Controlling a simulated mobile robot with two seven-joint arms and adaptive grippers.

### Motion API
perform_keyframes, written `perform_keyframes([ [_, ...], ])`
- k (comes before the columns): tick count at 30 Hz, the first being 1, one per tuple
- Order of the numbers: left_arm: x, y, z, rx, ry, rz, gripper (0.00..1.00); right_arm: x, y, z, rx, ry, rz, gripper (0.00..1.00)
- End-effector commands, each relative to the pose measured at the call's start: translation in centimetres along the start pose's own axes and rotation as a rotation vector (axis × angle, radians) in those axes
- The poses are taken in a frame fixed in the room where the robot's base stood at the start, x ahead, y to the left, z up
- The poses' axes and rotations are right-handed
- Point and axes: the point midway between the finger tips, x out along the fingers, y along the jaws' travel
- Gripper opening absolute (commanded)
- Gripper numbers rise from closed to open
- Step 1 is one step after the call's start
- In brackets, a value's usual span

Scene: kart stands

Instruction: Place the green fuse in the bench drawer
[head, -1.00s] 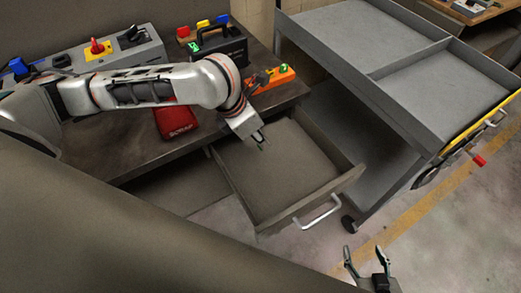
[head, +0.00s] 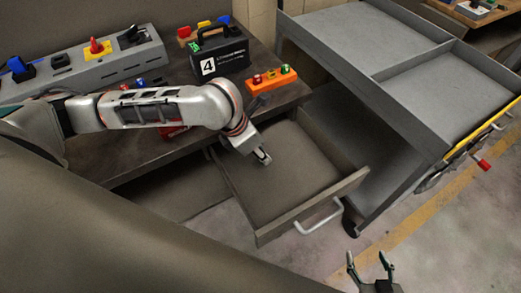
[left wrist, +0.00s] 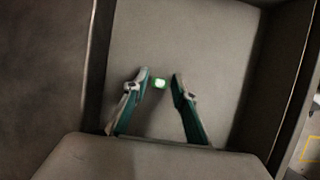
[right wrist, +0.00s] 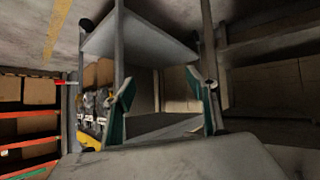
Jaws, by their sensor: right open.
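The bench drawer (head: 300,213) is pulled out from the bench, and its floor looks bare in the head view. My left gripper (head: 265,158) reaches down into it. The head view does not show this fuse. My right gripper (head: 369,262) is open and empty, away from the drawer; it also shows in the right wrist view (right wrist: 162,88).
The bench (head: 180,85) holds a black case (head: 222,62) marked 4, an orange block (head: 262,83) with red and green tops, and a grey switch panel (head: 85,68). A grey cart (head: 365,90) stands close to the drawer's right. Floor is clear in front.

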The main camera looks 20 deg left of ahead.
Motion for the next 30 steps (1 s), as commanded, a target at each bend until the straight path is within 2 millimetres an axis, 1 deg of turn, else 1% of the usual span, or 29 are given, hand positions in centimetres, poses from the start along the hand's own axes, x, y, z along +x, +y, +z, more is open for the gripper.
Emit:
perform_keyframes([
  [10, -0.1, 0.0, 0.1, 0.000, -0.001, 0.000, 0.33, 0.0, 0.0, 0.0, 0.000, 0.001, 0.000, 0.57],
  [13, -0.7, 0.0, 0.3, 0.001, -0.003, 0.001, 0.33, 0.0, 0.0, -0.2, 0.000, 0.003, 0.000, 0.57],
  [17, -2.7, 0.1, 0.4, 0.001, -0.005, 0.003, 0.33, -0.3, 0.1, -0.9, 0.002, 0.008, -0.001, 0.57],
  [21, -5.7, 0.1, 0.4, 0.003, -0.005, 0.005, 0.33, -0.7, 0.1, -1.7, 0.009, 0.015, -0.004, 0.57],
  [24, -7.8, 0.1, 0.4, 0.003, -0.005, 0.003, 0.33, -1.0, 0.0, -2.0, 0.010, 0.013, -0.006, 0.57],
  [27, -9.6, 0.1, 0.3, 0.002, -0.004, 0.003, 0.33, -1.2, 0.0, -2.2, 0.009, 0.011, -0.006, 0.57],
  [30, -10.9, 0.1, 0.2, 0.002, -0.003, 0.002, 0.33, -1.4, 0.1, -2.5, 0.009, 0.011, -0.006, 0.57],
])
